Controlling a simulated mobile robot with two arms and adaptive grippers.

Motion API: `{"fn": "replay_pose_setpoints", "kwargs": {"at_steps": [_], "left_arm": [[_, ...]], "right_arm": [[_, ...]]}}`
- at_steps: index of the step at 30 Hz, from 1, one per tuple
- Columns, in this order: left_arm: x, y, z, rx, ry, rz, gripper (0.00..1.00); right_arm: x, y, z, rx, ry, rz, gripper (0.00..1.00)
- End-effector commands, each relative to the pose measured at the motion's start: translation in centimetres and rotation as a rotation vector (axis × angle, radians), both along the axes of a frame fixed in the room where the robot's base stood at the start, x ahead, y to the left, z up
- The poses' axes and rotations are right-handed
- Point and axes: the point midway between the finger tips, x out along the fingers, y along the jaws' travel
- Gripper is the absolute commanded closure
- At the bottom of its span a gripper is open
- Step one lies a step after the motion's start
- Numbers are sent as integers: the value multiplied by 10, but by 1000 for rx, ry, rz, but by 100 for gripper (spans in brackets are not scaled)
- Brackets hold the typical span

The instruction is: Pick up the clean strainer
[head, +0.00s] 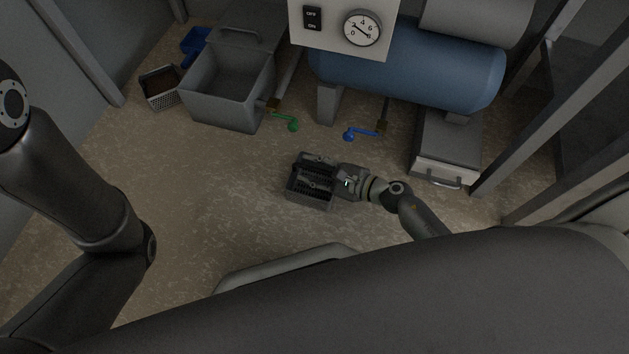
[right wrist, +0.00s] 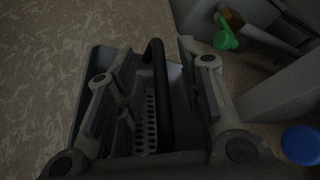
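A dark grey, box-shaped strainer (head: 310,201) sits on the floor near the middle of the head view. I take it to be the clean one, since no dirt shows in it. My right gripper (head: 325,178) is over it, coming in from the right. In the right wrist view the strainer's perforated wall (right wrist: 151,125) and black bar handle (right wrist: 157,85) show. The fingers of my right gripper (right wrist: 155,92) are spread apart, with the handle between them. They leave gaps on both sides of it. My left gripper is out of view; only the left arm's links show.
Another basket (head: 147,92) with brown contents stands at the back left, beside a blue object (head: 195,42) and an open grey bin (head: 216,113). A green valve (head: 292,124) and a blue valve (head: 350,134) sit below the blue tank (head: 420,65). A grey drawer box (head: 447,145) is right. Floor left of the strainer is clear.

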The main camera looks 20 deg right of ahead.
Motion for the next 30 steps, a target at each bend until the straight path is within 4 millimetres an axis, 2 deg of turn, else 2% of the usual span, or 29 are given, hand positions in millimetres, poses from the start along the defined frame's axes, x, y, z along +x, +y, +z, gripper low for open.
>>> {"fn": "replay_pose_setpoints", "kwargs": {"at_steps": [2,9,24,30], "left_arm": [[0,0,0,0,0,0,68],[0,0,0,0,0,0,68],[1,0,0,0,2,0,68],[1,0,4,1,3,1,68]], "right_arm": [[0,0,0,0,0,0,68],[0,0,0,-1,0,1,99],[0,0,1,0,-1,2,100],[5,-5,7,-2,-3,0,100]]}}
